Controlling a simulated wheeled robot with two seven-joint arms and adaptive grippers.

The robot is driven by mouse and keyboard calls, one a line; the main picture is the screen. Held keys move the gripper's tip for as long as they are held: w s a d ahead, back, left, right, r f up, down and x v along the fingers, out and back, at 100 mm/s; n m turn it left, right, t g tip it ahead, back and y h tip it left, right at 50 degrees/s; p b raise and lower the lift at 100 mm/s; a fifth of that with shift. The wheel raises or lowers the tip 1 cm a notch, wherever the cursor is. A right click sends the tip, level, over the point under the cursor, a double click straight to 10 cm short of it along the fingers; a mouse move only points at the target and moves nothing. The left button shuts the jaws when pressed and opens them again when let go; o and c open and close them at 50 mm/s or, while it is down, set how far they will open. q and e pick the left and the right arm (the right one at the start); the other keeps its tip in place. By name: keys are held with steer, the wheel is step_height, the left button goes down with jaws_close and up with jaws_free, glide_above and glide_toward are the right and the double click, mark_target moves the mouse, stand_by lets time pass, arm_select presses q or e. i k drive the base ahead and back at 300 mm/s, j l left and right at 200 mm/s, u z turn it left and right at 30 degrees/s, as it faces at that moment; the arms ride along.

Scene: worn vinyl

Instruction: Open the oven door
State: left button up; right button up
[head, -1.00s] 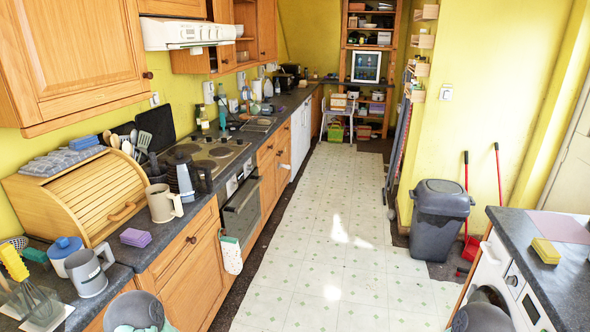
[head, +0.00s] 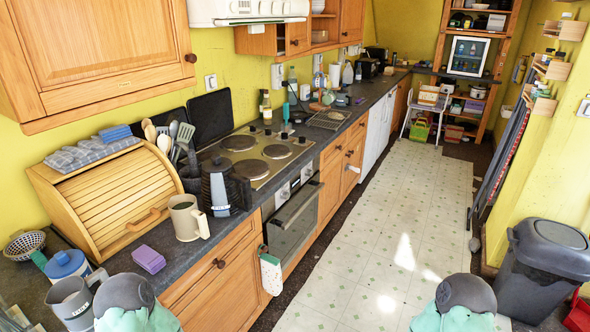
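The oven (head: 291,222) is built in under the counter on the left side of the kitchen. Its door has dark glass and a long light handle bar (head: 298,205) across the top. The door looks shut. A control panel with knobs (head: 290,187) is above the handle, and the hob (head: 256,156) with several round plates is on the counter above. Neither of my grippers is in view.
An oven mitt (head: 270,270) hangs on the cabinet front left of the oven. A coffee maker (head: 226,190), beige mug (head: 187,218) and purple sponges (head: 149,259) stand on the counter. The tiled floor (head: 375,220) is clear. A grey bin (head: 545,265) stands at right.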

mark_target(284, 242)
steer(key=i+l+u, duration=0.1)
steer(key=i+l, duration=0.15)
steer(key=i+l+u, duration=0.15)
steer(key=l, duration=0.35)
steer(key=i+l+u, duration=0.1)
steer(key=i+l, duration=0.25)
steer(key=i+l+u, duration=0.15)
steer(key=l, duration=0.3)
steer(key=i, duration=0.05)
